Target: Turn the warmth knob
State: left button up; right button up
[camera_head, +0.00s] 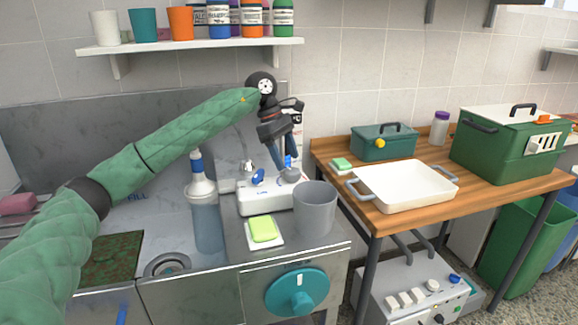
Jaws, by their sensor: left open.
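My left gripper (281,160) reaches down over a white box (262,199) on the steel counter, with its jaws apart. The box carries a blue knob (258,177) at the left and a grey knob with a blue part (290,174) at the right, just under my fingers. I cannot tell whether the fingers touch the grey knob. A large teal dial (297,292) with a white mark sits on the counter's front. The labels are too small to read, so I cannot tell which is the warmth knob. My right gripper is not in view.
A grey cup (315,208) and a green sponge (262,229) stand in front of the box, a pump bottle (205,215) to its left. A wooden table (478,199) at right bears a white tray (405,200) and green boxes. A grey unit (410,285) with knobs is below.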

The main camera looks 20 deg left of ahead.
pick_arm(q)
jog(key=shift+v, duration=2.05)
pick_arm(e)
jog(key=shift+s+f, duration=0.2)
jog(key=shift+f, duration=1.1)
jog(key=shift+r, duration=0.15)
